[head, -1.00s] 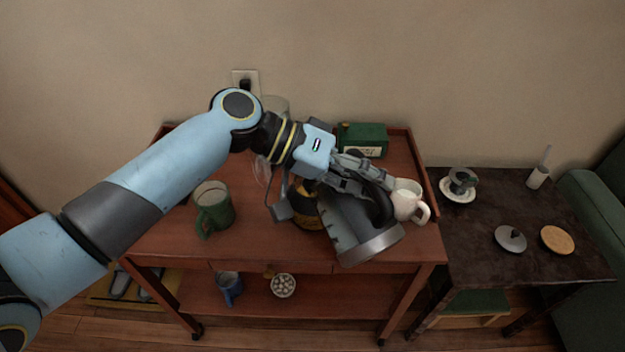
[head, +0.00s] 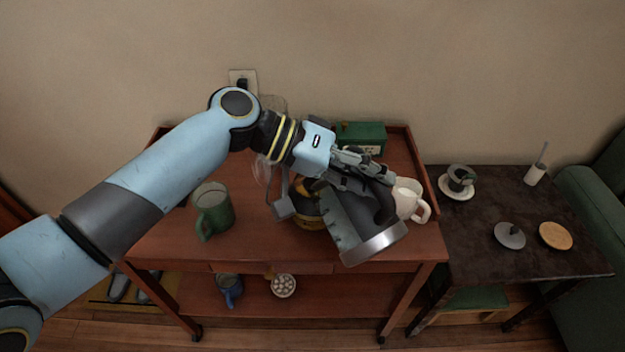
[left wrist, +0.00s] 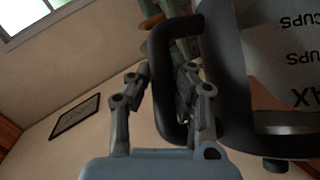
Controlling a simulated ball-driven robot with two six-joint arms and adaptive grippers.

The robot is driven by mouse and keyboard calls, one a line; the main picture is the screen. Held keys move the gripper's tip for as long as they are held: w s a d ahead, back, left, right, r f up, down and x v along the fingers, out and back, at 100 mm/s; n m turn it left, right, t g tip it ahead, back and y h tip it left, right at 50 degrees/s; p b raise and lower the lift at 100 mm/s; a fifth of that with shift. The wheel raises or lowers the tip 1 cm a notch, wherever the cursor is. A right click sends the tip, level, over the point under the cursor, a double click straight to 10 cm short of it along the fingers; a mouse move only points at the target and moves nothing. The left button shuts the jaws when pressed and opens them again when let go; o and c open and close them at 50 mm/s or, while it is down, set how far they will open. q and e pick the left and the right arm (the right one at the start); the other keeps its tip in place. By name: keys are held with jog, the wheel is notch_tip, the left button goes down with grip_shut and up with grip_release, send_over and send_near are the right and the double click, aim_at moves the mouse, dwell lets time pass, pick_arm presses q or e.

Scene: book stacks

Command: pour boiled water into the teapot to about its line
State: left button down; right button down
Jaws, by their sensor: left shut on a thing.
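My left gripper (head: 362,174) is shut on the black handle of a grey kettle (head: 350,226). The kettle is steeply tilted over the cart, its round metal base toward the lower right. In the left wrist view the handle (left wrist: 162,85) passes between the fingers, and the kettle wall (left wrist: 285,65) shows upside-down "CUPS" and "MAX" marks. A dark pot with yellowish bands (head: 306,222), apparently the teapot, stands on the cart top, mostly hidden behind the kettle. Its line, its water level and any stream are not visible. My right gripper is out of view.
On the wooden cart (head: 160,240) stand a green mug (head: 212,212), a white jug (head: 408,200) close right of the kettle, and a green box (head: 360,138). A dark side table (head: 470,225) holds a cup on a saucer (head: 458,186), a grey lid (head: 510,236) and a wooden disc (head: 556,236).

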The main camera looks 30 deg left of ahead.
pick_arm(q)
jog(key=shift+w+a+r+h, duration=0.15)
jog(key=shift+a+r+h, duration=0.05)
jog(key=shift+r+h, duration=0.15)
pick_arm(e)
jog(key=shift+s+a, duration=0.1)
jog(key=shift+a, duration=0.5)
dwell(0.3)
